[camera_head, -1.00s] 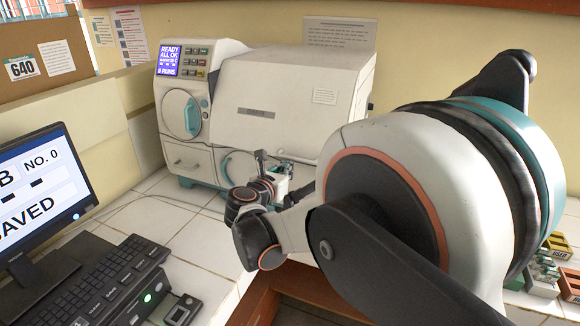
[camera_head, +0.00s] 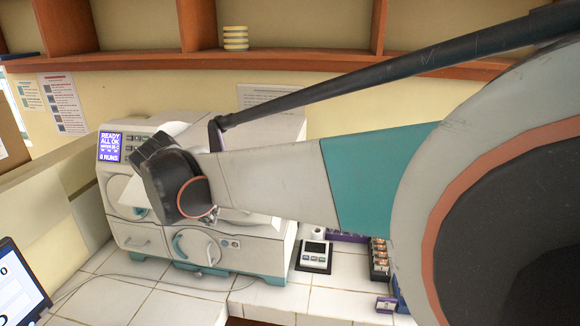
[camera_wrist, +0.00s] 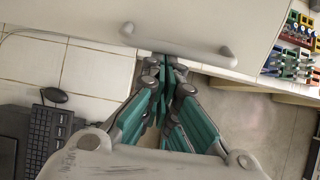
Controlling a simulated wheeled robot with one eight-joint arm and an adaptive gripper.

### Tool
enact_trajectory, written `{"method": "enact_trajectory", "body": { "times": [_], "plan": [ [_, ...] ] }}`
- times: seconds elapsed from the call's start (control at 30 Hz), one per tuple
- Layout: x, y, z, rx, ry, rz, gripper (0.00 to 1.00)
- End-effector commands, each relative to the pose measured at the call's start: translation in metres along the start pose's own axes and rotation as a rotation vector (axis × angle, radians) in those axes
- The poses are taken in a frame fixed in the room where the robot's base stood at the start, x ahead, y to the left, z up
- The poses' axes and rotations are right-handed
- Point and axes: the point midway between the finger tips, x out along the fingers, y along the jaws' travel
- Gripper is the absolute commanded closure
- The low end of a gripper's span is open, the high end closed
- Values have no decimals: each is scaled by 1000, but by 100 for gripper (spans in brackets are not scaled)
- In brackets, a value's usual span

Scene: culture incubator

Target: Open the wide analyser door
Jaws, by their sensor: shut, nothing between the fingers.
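The analyser (camera_head: 270,250) is a white benchtop machine with a lit blue screen, standing at the left in the head view. My arm covers most of its wide upper door there, so I cannot tell whether that door is ajar. In the wrist view a broad pale panel, apparently the wide door (camera_wrist: 200,18), fills the top, with a grey bar handle (camera_wrist: 190,48) across it. My gripper (camera_wrist: 166,60) has its teal fingers together and empty, tips at the handle's lower edge in the picture. I cannot tell whether they touch it.
Below the wide door is a round teal-handled door (camera_head: 196,246).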

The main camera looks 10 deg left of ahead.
Motion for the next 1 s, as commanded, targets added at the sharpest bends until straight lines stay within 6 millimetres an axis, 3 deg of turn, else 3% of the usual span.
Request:
{"method": "enact_trajectory", "body": {
  "times": [0.03,0.1,0.5,0.7,1.0],
  "plan": [
    [-20,-2,15,3,40,-3,100],
    [-36,-1,25,4,103,-3,100],
    [-115,0,103,8,467,-4,100],
    [-138,0,139,5,525,-4,100],
    [-151,1,175,5,523,-5,100]
  ]
}}
